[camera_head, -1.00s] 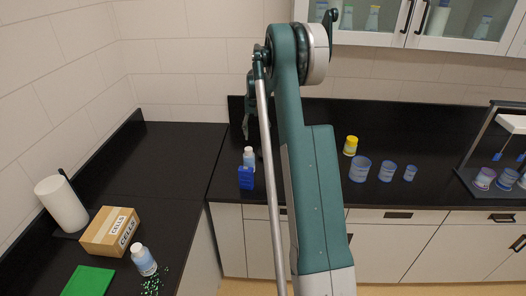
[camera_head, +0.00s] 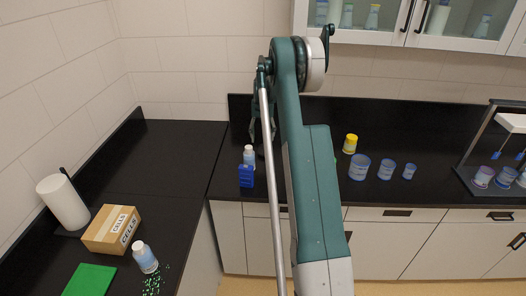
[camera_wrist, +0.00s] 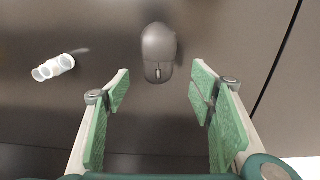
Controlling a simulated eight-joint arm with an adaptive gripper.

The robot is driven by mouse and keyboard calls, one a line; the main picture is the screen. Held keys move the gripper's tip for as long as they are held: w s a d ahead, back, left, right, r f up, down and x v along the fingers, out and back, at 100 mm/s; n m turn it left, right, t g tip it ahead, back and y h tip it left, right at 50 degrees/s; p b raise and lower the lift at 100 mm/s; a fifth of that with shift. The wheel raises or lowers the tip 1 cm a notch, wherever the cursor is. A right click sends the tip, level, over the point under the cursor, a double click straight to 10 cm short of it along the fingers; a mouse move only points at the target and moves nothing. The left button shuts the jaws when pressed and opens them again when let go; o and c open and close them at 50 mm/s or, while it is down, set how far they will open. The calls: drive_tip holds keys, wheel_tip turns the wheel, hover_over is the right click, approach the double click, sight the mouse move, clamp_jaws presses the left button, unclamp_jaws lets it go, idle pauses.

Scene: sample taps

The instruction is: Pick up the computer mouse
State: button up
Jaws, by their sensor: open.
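The computer mouse (camera_wrist: 158,50) is a dark grey, rounded thing with a scroll wheel. It lies on the dark counter (camera_wrist: 225,30) in the wrist view, ahead of my gripper and roughly midway between its two sides. My gripper (camera_wrist: 160,88) is open, with green pads on both fingers and nothing between them. The mouse is just beyond the fingertips and apart from them. In the head view part of my gripper (camera_head: 254,124) shows behind my arm, above the back counter. I cannot make out the mouse in the head view.
A white bottle (camera_head: 249,155) and blue box (camera_head: 246,176) stand near my arm. Blue-labelled jars (camera_head: 359,167) and a yellow-lidded jar (camera_head: 350,143) stand to the right. A cardboard box (camera_head: 111,230) sits on the left counter.

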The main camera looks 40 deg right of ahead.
sight(263, 145)
drive_tip(key=shift+f, duration=0.55)
drive_tip(key=shift+s+a+f, duration=0.1)
drive_tip(key=shift+s+f, duration=0.05)
drive_tip(key=shift+f, duration=1.15)
drive_tip(key=shift+s+f, duration=0.1)
drive_tip(key=shift+f, duration=1.2)
drive_tip(key=c, duration=1)
